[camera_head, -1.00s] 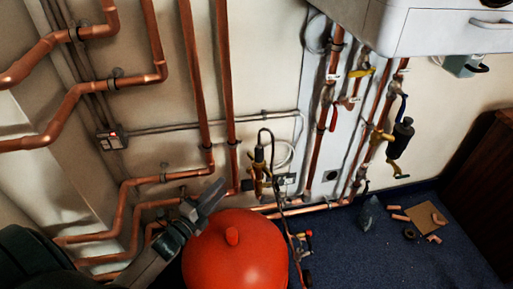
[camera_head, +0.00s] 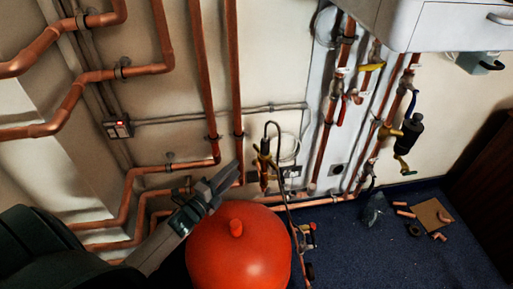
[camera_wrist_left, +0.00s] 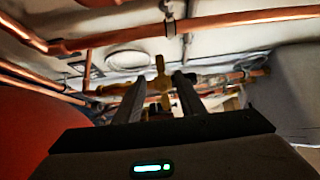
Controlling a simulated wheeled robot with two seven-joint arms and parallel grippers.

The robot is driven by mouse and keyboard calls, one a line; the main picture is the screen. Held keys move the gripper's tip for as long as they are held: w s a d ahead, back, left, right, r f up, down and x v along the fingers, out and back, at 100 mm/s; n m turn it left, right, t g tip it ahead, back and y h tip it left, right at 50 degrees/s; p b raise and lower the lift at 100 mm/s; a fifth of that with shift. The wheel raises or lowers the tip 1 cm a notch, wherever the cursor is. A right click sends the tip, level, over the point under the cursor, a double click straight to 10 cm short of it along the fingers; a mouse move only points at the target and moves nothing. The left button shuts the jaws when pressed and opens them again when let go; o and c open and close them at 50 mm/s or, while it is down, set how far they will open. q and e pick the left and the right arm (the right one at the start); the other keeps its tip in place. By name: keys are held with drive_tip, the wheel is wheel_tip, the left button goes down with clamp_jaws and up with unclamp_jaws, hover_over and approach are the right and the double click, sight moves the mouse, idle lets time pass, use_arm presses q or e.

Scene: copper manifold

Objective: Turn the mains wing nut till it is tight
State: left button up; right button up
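A brass fitting (camera_head: 264,158) with a black hose looping from its top stands low against the wall, just behind the red vessel, in the head view. In the left wrist view a brass cross-shaped piece (camera_wrist_left: 160,80) shows ahead, between the fingers. It looks like the wing nut, but I cannot tell how tight it is. My left gripper (camera_head: 222,183) is just left of the brass fitting, above the red vessel, apart from it. In the left wrist view its two fingers (camera_wrist_left: 157,92) are spread with nothing held between them. My right gripper is not in view.
The round red vessel (camera_head: 238,255) stands directly below my left gripper. Copper pipes (camera_head: 204,80) run along the wall. A white boiler (camera_head: 455,28) hangs at upper right. Loose copper pieces and a cardboard sheet (camera_head: 432,213) lie on the blue floor at right.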

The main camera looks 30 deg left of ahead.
sight(256, 148)
use_arm(q)
drive_tip(key=w, duration=0.4)
drive_tip(key=w+d, duration=0.1)
drive_tip(key=w, duration=0.4)
drive_tip(key=w+d, duration=0.1)
drive_tip(key=w, duration=0.4)
drive_tip(key=shift+c, duration=0.2)
clamp_jaws()
